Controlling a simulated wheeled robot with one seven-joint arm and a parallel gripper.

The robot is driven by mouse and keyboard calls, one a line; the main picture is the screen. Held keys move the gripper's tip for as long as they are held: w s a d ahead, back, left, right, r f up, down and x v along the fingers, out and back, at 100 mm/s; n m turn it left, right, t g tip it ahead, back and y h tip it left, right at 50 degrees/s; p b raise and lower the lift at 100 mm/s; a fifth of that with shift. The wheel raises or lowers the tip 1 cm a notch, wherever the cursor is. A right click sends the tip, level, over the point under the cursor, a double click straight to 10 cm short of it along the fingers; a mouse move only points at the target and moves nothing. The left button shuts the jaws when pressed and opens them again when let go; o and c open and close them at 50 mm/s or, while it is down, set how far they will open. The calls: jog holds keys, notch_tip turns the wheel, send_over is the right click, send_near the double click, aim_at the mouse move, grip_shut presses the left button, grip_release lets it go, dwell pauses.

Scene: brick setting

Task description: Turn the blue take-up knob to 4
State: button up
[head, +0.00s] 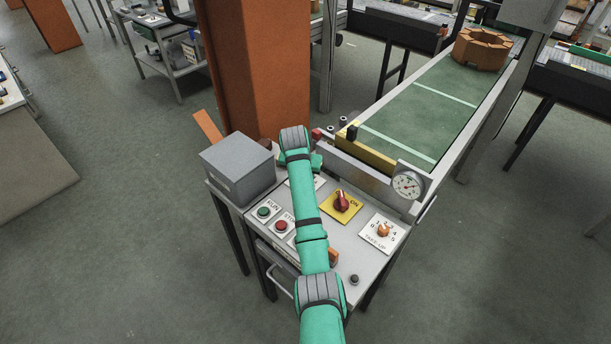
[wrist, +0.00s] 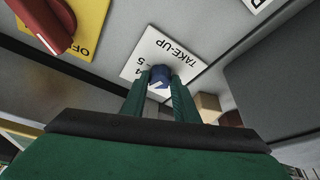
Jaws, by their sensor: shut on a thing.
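The blue take-up knob (wrist: 159,78) shows in the wrist view on a white TAKE-UP plate (wrist: 163,47) whose print appears upside down. My gripper (wrist: 159,88) is shut on the knob, with one green finger on each side. A white mark shows on the knob's near face, but which number it points to cannot be told. The numbers 4 and 5 show left of the knob; the fingers hide the others. In the head view my arm covers the knob and the fingertips, and only part of the white plate (head: 317,183) shows beside it.
A red switch (head: 341,201) on a yellow plate and an orange knob (head: 383,230) on another TAKE-UP plate are to the right. Green RUN (head: 264,212) and red STOP (head: 281,226) buttons are left of my arm. A grey box (head: 238,168) stands at the panel's left edge.

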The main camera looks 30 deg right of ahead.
jog(key=m, duration=0.1)
jog(key=m+g, duration=0.1)
jog(key=m, duration=0.1)
jog(key=shift+w+a+m+h, duration=0.15)
jog(key=shift+m+h, duration=0.15)
jog(key=shift+h, duration=0.1)
jog(key=shift+m+g, duration=0.6)
jog(key=shift+m, duration=0.9)
jog(key=shift+h, duration=0.3)
jog(key=o, duration=1.1)
jog(key=shift+c, duration=0.2)
jog(key=shift+r, duration=0.1)
jog(key=w+v, duration=0.1)
jog(key=v, duration=0.9)
jog(key=shift+s+r, duration=0.3)
jog(key=shift+s, duration=0.1)
